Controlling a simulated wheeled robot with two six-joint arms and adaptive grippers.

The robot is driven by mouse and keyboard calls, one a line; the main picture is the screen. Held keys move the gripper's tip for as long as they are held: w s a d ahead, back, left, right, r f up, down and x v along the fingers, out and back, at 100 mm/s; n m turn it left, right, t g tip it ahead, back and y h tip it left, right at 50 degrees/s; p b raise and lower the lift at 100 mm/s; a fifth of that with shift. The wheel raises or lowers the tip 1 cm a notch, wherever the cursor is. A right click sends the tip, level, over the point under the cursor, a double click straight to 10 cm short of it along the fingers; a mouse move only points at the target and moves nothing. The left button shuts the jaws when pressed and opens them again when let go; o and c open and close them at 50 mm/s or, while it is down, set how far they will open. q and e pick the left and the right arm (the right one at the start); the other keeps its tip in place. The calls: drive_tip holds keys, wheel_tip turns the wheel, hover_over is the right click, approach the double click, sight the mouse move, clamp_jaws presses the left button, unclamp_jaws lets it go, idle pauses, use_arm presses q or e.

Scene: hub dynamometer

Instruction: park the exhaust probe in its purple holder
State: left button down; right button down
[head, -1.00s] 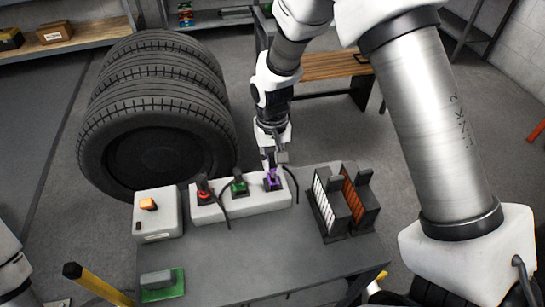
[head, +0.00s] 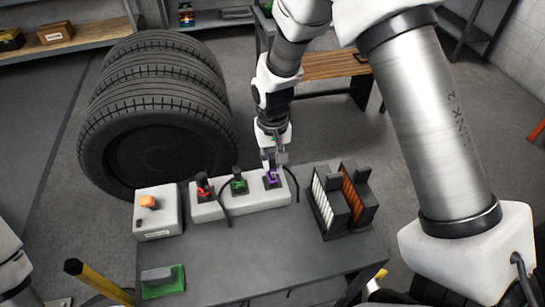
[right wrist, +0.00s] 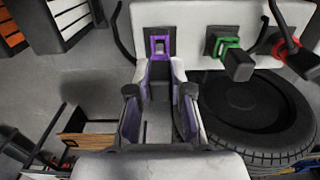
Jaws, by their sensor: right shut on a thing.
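The purple holder (head: 271,180) is at the right end of the pale rack, and its purple frame shows in the right wrist view (right wrist: 160,43). My right gripper (head: 275,160) is right at this holder. In the right wrist view its fingers (right wrist: 160,88) are closed around a dark grey block, which looks like the exhaust probe's handle (right wrist: 160,79). The probe lines up with the purple frame. I cannot tell how deep it sits, as the fingers hide its lower part. My left gripper is out of view.
A green holder (head: 239,187) and a red holder (head: 203,190) with dark handles share the rack (head: 255,200). A white box with an orange button (head: 147,201) stands left. Two dark finned units (head: 345,205) stand right.

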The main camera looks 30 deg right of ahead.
idle(0.3)
drive_tip(key=shift+p, duration=0.35)
drive_tip(key=shift+f, duration=0.2)
drive_tip(key=shift+w+f, duration=0.1)
drive_tip(key=shift+f, duration=0.4)
drive_tip(key=shift+f, duration=0.1)
idle(0.5)
drive_tip(key=shift+f+b, duration=0.55)
drive_tip(key=shift+f, duration=0.05)
